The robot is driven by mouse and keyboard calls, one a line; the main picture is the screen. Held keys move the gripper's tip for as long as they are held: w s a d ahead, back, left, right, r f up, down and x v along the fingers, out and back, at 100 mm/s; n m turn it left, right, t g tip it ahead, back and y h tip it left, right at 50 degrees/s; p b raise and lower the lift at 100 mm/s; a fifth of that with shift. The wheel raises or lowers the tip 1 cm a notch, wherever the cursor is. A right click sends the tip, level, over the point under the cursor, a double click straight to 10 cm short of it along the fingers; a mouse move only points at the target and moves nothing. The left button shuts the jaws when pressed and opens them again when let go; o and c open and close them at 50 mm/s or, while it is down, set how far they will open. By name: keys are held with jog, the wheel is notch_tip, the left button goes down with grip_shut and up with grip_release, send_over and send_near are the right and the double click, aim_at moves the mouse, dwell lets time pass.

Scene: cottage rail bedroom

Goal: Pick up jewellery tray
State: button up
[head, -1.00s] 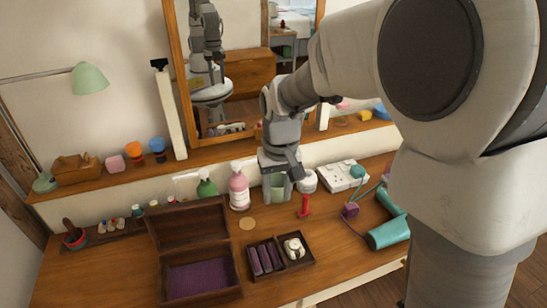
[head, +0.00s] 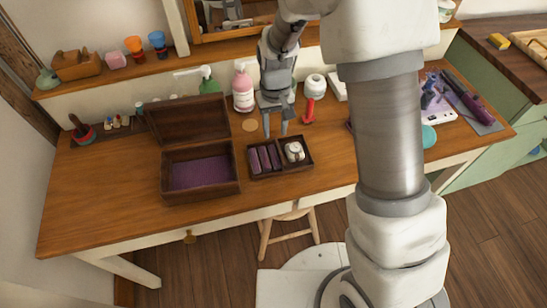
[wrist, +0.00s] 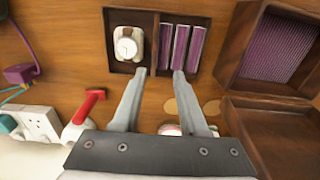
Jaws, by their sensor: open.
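The jewellery tray (head: 280,172) is a small dark wooden tray with two compartments on the desk. One compartment holds purple rolls (head: 264,158), the other a white watch-like item (head: 294,151). In the wrist view the tray (wrist: 148,60) lies just beyond the fingertips, with the watch (wrist: 127,46) on the left and the rolls (wrist: 182,46) on the right. My gripper (head: 275,135) is open and empty, pointing down at the tray's back edge. In the wrist view the fingertips (wrist: 159,73) appear near the tray's near wall and divider; whether they touch it I cannot tell.
An open wooden box (head: 200,200) with purple lining stands just left of the tray. Behind are a pink bottle (head: 243,92), a red-handled object (head: 308,110) and a white jar (head: 314,86). A white power strip (wrist: 36,124) shows in the wrist view.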

aim_at(277, 153)
jog(key=f, duration=0.6)
jog(key=shift+s+d+f+b, duration=0.2)
jog(key=shift+s+f+b, duration=0.1)
jog(key=shift+s+b, duration=0.05)
jog(key=shift+s+f, duration=0.15)
jog(key=shift+f, duration=0.25)
jog(key=shift+f+b, duration=0.1)
jog(key=shift+b, duration=0.2)
jog(key=shift+d, duration=0.1)
grip_shut()
